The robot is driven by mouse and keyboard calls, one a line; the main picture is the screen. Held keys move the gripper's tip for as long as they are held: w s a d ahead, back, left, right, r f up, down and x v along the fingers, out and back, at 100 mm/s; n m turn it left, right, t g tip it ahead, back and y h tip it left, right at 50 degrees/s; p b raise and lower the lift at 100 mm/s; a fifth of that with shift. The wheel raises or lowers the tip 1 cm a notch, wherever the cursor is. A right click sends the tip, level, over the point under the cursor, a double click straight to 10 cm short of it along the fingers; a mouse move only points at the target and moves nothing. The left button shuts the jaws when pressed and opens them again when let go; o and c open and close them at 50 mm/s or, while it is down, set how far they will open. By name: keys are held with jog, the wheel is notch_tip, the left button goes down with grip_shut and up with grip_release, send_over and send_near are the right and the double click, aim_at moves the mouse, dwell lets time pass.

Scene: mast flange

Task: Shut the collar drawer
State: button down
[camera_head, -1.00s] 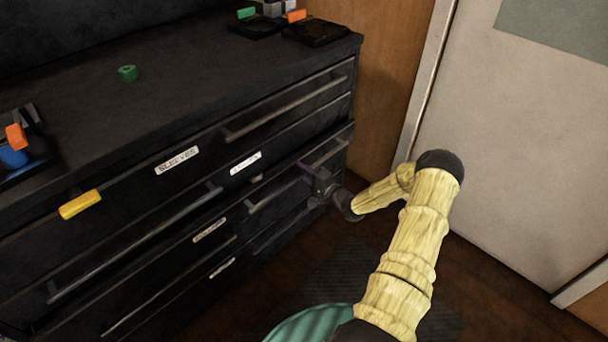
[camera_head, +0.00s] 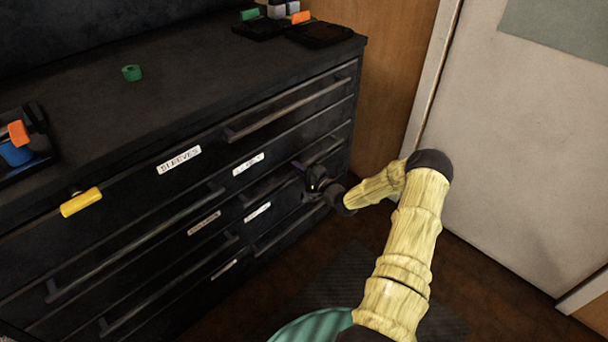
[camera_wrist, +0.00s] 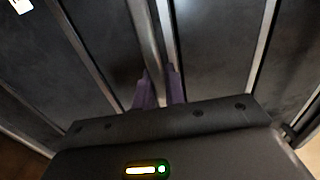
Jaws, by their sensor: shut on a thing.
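A black cabinet has several drawers with long bar handles and white labels. My gripper (camera_head: 313,181) is at the right-hand drawer below the top row. Its purple fingers (camera_wrist: 158,88) are shut on that drawer's bar handle (camera_wrist: 147,35) in the wrist view. The drawer front (camera_head: 285,182) looks about flush with the cabinet in the head view; I cannot tell whether a small gap is there. A label near it (camera_head: 257,212) is too blurred to read, so I cannot confirm its name.
A yellow block-shaped piece (camera_head: 81,202) is on the front at left. A pale door (camera_head: 520,150) stands right; dark floor lies between.

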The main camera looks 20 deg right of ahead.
jog(key=c, duration=1.8)
grip_release()
jog(key=shift+w+r, duration=0.15)
jog(key=shift+w, duration=0.05)
jog(key=o, duration=0.4)
jog(key=shift+c, duration=0.2)
jog(key=shift+s, duration=0.1)
jog(key=p+v, duration=0.3)
jog(key=v, duration=1.4)
